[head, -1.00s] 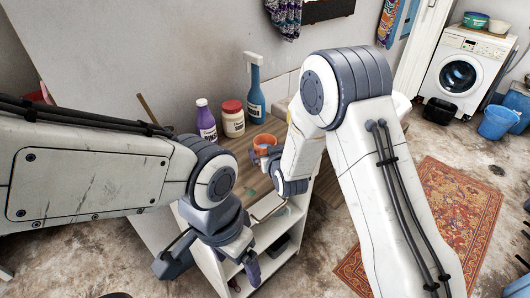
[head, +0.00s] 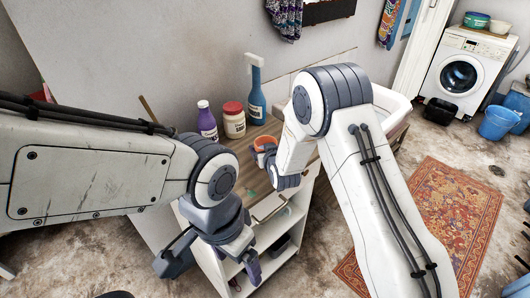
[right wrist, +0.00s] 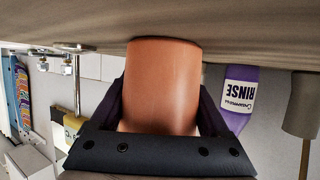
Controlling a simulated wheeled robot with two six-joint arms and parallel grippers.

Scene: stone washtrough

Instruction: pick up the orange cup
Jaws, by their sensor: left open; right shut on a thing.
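The orange cup (head: 262,142) is at the wooden counter top (head: 236,150), in front of the bottles. In the right wrist view, which is upside down, the cup (right wrist: 162,80) fills the middle between the two dark fingers. My right gripper (head: 267,156) is shut on it, with a finger on either side. The cup's base is close to the counter surface; I cannot tell whether it touches. My left gripper (head: 212,266) is open and empty, low in front of the shelf unit, away from the cup.
A purple bottle (head: 207,122), a white jar with a red lid (head: 234,122) and a blue spray bottle (head: 256,100) stand just behind the cup. A white basin (head: 385,105) is to the right. A patterned rug (head: 450,215) lies on the floor.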

